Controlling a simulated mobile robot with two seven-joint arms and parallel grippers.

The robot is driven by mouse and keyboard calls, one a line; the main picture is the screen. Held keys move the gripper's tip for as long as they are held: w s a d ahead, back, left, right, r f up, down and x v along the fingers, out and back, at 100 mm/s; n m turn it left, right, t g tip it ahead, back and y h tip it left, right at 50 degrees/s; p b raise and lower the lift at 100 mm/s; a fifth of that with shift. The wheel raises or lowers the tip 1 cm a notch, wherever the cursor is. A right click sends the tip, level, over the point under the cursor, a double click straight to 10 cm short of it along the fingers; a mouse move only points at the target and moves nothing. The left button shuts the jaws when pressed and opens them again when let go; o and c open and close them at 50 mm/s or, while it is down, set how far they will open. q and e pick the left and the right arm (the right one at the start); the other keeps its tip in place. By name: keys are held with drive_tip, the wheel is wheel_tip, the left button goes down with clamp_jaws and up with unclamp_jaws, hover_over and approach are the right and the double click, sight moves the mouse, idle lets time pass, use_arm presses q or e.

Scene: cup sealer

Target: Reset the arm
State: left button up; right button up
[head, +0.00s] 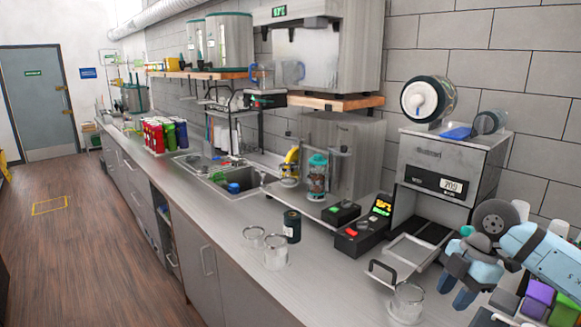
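My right arm (550,255) comes in from the right edge. Its gripper (455,294) points down over the right part of the counter, with its two blue fingers apart and nothing seen between them. The cup sealer (452,165) stands to its upper left, with a film roll (425,100) on top and a display. The sealer's tray (413,250) is pulled out toward the front, with a dark handle. A clear cup (406,302) stands on the counter just in front of the handle, left of my gripper and apart from it. My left gripper is out of view.
Coloured blocks (538,298) lie right beside and below my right arm. A black control box (362,228) stands left of the sealer. Two clear glasses (275,251) and a dark can (292,226) stand mid-counter. The front counter strip (330,285) is clear.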

drive_tip(key=s+a+f+n+t+y, duration=0.1)
drive_tip(key=s+a+f+t+y, duration=0.15)
drive_tip(key=a+y, duration=0.65)
drive_tip(key=s+a+f+t+y, duration=0.1)
drive_tip(key=s+a+f+y, duration=0.3)
drive_tip(key=a+y, duration=0.55)
wheel_tip(320, 180, down, 11)
drive_tip(key=s+d+m+t+h, duration=0.2)
drive_tip(key=d+m+t+h, duration=0.1)
drive_tip(key=m+t+h, duration=1.05)
drive_tip(key=s+d+f+m+g+h, duration=0.2)
drive_tip(key=s+f+m+g+h, duration=0.3)
drive_tip(key=s+f, duration=0.9)
wheel_tip(320, 180, down, 2)
drive_tip(key=shift+d+g, duration=0.3)
drive_tip(key=shift+d, duration=0.1)
